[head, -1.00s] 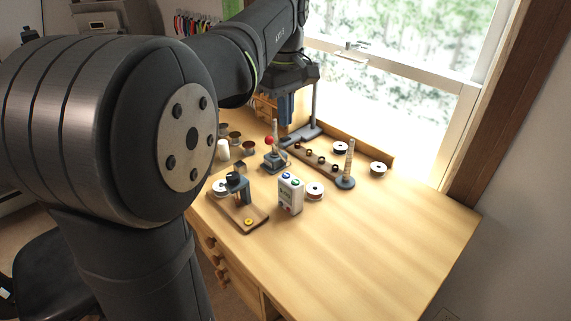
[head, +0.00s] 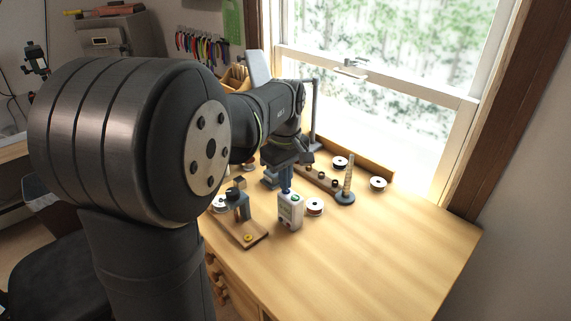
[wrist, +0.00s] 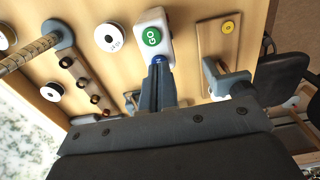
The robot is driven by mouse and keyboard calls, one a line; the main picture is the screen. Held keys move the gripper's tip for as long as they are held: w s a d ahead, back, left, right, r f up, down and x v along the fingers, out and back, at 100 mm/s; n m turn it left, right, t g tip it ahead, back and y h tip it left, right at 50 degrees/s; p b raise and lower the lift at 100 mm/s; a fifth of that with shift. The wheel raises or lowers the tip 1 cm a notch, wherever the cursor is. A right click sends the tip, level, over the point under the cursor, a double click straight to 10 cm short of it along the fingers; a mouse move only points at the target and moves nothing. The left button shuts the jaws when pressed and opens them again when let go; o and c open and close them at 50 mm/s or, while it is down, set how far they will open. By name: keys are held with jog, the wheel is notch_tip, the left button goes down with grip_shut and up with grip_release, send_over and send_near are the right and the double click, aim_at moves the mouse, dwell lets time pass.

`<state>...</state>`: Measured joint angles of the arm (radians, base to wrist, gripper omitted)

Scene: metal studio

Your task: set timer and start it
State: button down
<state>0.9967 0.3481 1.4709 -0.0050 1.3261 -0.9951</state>
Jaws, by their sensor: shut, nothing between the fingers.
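The timer is a small white box (head: 289,214) standing on the wooden bench. In the wrist view its white top (wrist: 168,22) shows a green button marked GO (wrist: 151,36) and a blue button (wrist: 158,59) beside it. My gripper (head: 286,190) is shut and empty, pointing down at the timer's top. In the wrist view the closed fingertips (wrist: 158,64) are at the blue button and partly cover it. I cannot tell whether they press it. The green button is uncovered. The timer's display is too small to read.
A wooden stand with a yellow button (head: 248,238) is left of the timer. A white spool (head: 315,206) sits close on its right, with a ringed post (head: 347,188) behind. Another spool (head: 378,184) is farther right. The front right of the bench (head: 390,250) is clear.

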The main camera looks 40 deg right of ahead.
jog(key=shift+f, duration=0.3)
jog(key=shift+s+a+f, duration=0.1)
jog(key=shift+a+f, duration=0.05)
jog(key=shift+f, duration=0.85)
jog(key=shift+r, duration=0.55)
notch_tip(320, 180, up, 14)
jog(key=shift+r, duration=0.15)
